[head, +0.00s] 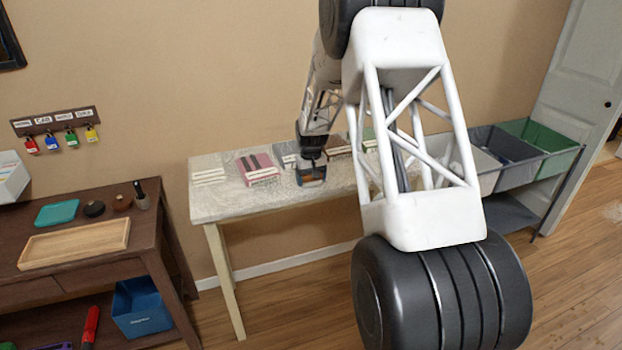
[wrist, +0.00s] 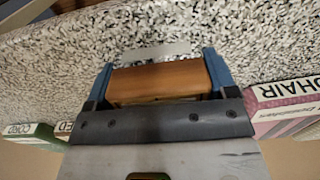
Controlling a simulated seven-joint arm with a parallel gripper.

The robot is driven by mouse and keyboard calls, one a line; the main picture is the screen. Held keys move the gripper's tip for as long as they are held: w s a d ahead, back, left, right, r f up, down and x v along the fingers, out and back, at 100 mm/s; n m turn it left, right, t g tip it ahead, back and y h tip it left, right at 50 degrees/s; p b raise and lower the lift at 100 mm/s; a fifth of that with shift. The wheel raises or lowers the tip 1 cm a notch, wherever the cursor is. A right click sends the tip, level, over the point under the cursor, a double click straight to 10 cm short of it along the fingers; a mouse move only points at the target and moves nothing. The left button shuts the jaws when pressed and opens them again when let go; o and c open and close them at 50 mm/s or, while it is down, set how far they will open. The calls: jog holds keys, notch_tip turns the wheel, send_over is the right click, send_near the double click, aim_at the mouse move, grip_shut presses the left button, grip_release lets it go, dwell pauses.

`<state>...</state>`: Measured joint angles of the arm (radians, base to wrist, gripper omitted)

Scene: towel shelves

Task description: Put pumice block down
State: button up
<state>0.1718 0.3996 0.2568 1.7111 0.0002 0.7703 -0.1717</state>
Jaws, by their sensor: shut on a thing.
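The pumice block (wrist: 160,82) shows in the wrist view as an orange-brown block with a pale grey strip along its far edge. My gripper (wrist: 158,66) is shut on it, one blue finger at each end. In the head view my gripper (head: 311,172) is low at the pale speckled table (head: 215,205), between the flat stacks there. The block is mostly hidden by my gripper in the head view. I cannot tell whether the block touches the tabletop.
A pink-and-dark stack (head: 258,168) lies left of my gripper, and a pale stack (head: 208,176) farther left. The wrist view shows a labelled pink box (wrist: 285,105) at right and a green one (wrist: 35,135) at left. Bins (head: 535,150) stand at the right.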

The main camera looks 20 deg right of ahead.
jog(key=shift+f, duration=0.3)
jog(key=shift+s+f, duration=0.15)
jog(key=shift+f, duration=0.2)
jog(key=o, duration=1.1)
jog(key=shift+a+f, duration=0.1)
jog(key=shift+f, duration=0.15)
jog(key=shift+c, duration=0.2)
jog(key=shift+a+r, duration=0.15)
jog(key=shift+r, duration=0.55)
jog(key=r, duration=1.2)
jog(key=shift+d+r, duration=0.25)
jog(key=shift+r, duration=0.1)
